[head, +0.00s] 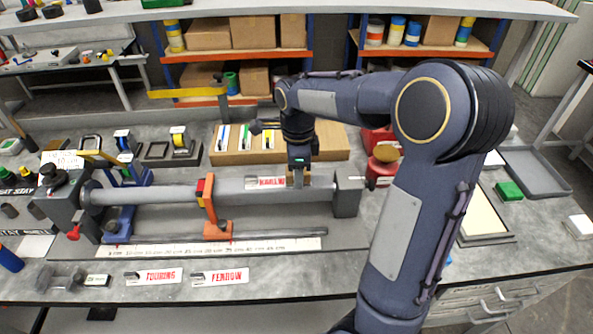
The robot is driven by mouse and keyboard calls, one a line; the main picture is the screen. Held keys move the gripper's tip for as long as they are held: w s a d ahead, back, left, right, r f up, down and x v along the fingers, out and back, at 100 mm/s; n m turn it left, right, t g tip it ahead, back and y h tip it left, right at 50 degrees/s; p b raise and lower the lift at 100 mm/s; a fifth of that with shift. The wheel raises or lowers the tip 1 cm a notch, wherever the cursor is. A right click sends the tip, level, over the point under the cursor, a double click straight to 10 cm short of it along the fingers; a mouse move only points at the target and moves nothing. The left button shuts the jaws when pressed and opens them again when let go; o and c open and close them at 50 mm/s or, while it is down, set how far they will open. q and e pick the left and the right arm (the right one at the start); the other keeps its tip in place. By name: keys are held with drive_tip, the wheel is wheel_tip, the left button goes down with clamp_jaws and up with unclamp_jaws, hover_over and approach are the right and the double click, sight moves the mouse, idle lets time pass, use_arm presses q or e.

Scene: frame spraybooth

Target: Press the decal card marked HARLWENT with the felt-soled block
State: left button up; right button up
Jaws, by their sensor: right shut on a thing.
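The decal card marked HARLWENT (264,183) is a white strip with red letters. It lies on the grey tube (240,197) of the long fixture, and its right end is hidden by my right gripper. My right gripper (298,181) points down at the right end of the card, shut on a small tan block (290,178), which I take for the felt-soled block. Only a little of the block shows, and I cannot tell whether its sole touches the card. My left gripper is not in view.
An orange clamp (212,208) stands up around the tube. Two other cards, TOURING (153,277) and FENROW (220,278), lie on the front bench edge, before a long ruler (180,251). A cardboard tray (230,157) is behind the tube. A grey tray (545,180) stands at right.

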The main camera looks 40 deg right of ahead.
drive_tip(key=shift+r+p, duration=3)
drive_tip(key=shift+r, duration=0.55)
drive_tip(key=shift+f, duration=0.1)
